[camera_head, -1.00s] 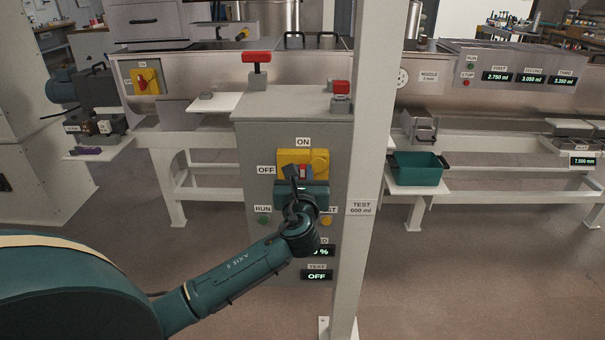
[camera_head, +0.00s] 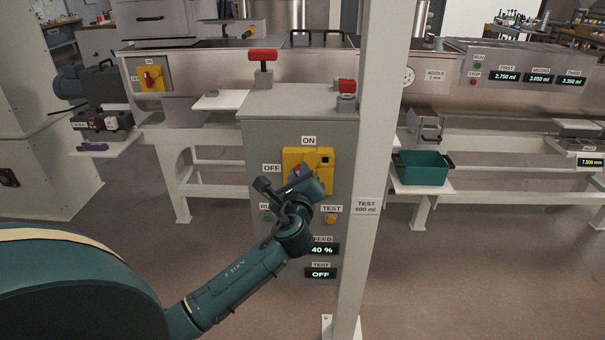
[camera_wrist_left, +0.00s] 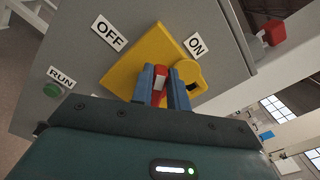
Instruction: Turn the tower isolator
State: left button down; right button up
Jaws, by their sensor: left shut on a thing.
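The tower isolator is a yellow plate (camera_head: 324,160) with a red handle, on the front of a grey cabinet (camera_head: 285,125). ON is above it and OFF is to its left. In the left wrist view the yellow plate (camera_wrist_left: 130,77) looks tilted, and the red handle (camera_wrist_left: 160,80) sits between two blue fingers. My left gripper (camera_head: 297,172) is shut on the handle and covers much of it in the head view. It also shows in the left wrist view (camera_wrist_left: 162,88). The handle's exact angle is hard to tell. My right gripper is not in view.
RUN and TEST buttons (camera_head: 330,219) sit below the isolator; displays read 40 % and OFF. A pale post (camera_head: 375,150) stands just right of the cabinet. Red-topped parts (camera_head: 262,57) stand on and behind it. Another isolator (camera_head: 151,78) is at the far left.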

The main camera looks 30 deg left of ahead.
pick_arm(q)
jog(key=shift+s+a+f+n, duration=0.15)
jog(key=shift+a+f+n, duration=0.1)
jog(key=shift+n, duration=0.75)
jog(key=n+b, duration=0.1)
jog(key=n, duration=0.2)
jog(key=f+n+b, duration=0.1)
jog(key=n, duration=0.2)
jog(key=a+f+n+b, duration=0.1)
jog(key=n+b, duration=0.1)
jog(key=shift+s+f+n, duration=0.15)
jog(key=shift+s+n, duration=0.1)
jog(key=shift+n, duration=0.15)
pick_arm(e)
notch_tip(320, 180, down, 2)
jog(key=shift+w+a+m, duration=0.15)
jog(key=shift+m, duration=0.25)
pick_arm(q)
jog(key=shift+d, duration=0.1)
jog(key=c, duration=1.4)
grip_release()
jog(key=shift+o, duration=0.2)
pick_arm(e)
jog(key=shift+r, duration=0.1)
